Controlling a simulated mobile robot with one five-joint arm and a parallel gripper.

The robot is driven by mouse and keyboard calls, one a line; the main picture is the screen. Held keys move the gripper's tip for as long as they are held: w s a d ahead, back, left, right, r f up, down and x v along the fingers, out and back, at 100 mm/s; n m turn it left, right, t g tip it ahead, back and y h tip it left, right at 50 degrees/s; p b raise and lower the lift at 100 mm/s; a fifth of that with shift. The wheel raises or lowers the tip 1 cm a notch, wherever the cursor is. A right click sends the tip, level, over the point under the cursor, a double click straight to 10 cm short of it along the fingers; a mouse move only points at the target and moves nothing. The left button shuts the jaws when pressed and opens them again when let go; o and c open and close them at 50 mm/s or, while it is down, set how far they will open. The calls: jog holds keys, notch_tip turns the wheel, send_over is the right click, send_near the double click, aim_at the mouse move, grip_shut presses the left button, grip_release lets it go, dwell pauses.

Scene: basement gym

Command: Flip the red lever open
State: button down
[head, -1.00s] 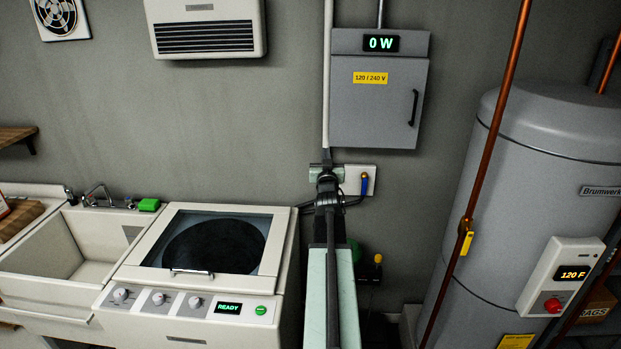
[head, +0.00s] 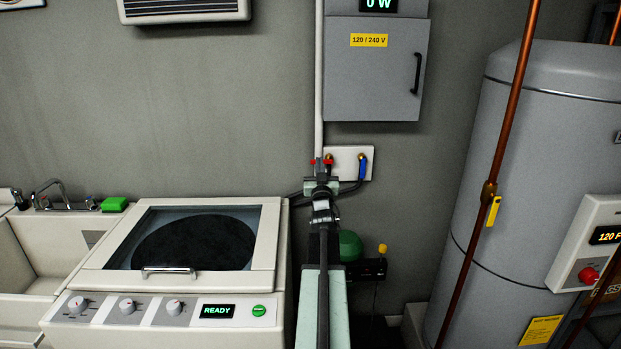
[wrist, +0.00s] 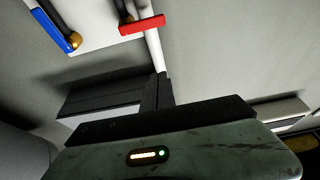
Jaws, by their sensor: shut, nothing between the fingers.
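The red lever (head: 328,162) lies crosswise on a brass valve at the white wall plate (head: 345,155), below the grey electrical box. My gripper partly hides it in the head view. In the wrist view the red lever (wrist: 143,25) is a short bar near the top edge. A blue lever (head: 362,167) hangs down beside it on the same plate; it also shows in the wrist view (wrist: 55,28). My gripper (head: 319,178) is shut and empty, just below and in front of the red lever. In the wrist view its fingers (wrist: 163,90) appear apart from the lever.
A white washer (head: 88,283) stands left of my arm. The grey electrical box (head: 374,70) hangs above the plate. A copper pipe (head: 510,110) and a grey water heater (head: 540,150) stand at the right. A green round object (head: 350,246) is low behind my arm.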

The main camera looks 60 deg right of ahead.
jog(key=shift+w+a+f, duration=0.1)
jog(key=shift+w+f, duration=0.1)
jog(key=shift+f, duration=0.75)
jog(key=shift+w, duration=0.1)
jog(key=p+x, duration=0.3)
jog(key=x, duration=0.7)
notch_tip(320, 180, down, 4)
jog(key=b, duration=0.4)
jog(key=shift+w+a, duration=0.1)
jog(key=shift+a, duration=0.05)
